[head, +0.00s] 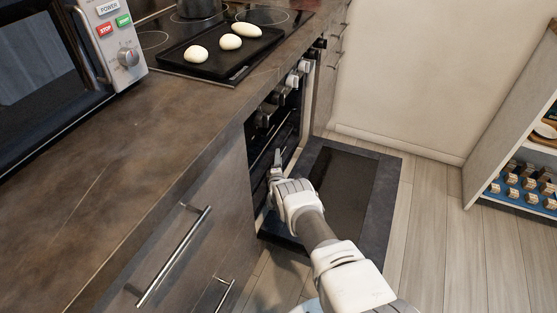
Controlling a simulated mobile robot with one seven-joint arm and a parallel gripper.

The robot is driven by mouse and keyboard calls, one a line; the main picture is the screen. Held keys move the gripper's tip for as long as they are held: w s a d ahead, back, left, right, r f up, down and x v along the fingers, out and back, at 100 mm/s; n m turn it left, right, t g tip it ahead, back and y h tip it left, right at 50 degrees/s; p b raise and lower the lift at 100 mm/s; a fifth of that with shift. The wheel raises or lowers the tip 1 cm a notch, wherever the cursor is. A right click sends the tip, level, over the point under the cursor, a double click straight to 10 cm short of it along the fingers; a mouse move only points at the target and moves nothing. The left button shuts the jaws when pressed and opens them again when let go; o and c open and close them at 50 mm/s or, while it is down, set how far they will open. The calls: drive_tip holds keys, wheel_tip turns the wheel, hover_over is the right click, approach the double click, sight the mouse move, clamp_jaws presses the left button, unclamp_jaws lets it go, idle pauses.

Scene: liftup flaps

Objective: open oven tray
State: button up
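The oven (262,125) is set into the counter front, and its door (340,180) is folded down flat, dark with a glass panel. Inside the dark cavity, thin light rack or tray edges (272,138) run along the opening; their detail is too small to make out. My gripper (275,163) is at the oven opening, above the inner part of the lowered door, close to those edges. I cannot tell whether it touches them. Its fingers are small and partly hidden by my white wrist, so their opening is unclear.
A black baking tray (262,52) with white buns lies on the cooktop beside a pot (199,8). A microwave (60,60) stands on the counter (130,150). Drawer handles (175,257) stick out front left. A shelf unit (510,120) stands right; wooden floor (430,240) between is clear.

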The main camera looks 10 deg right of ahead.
drive_tip(key=shift+c, duration=0.3)
clamp_jaws()
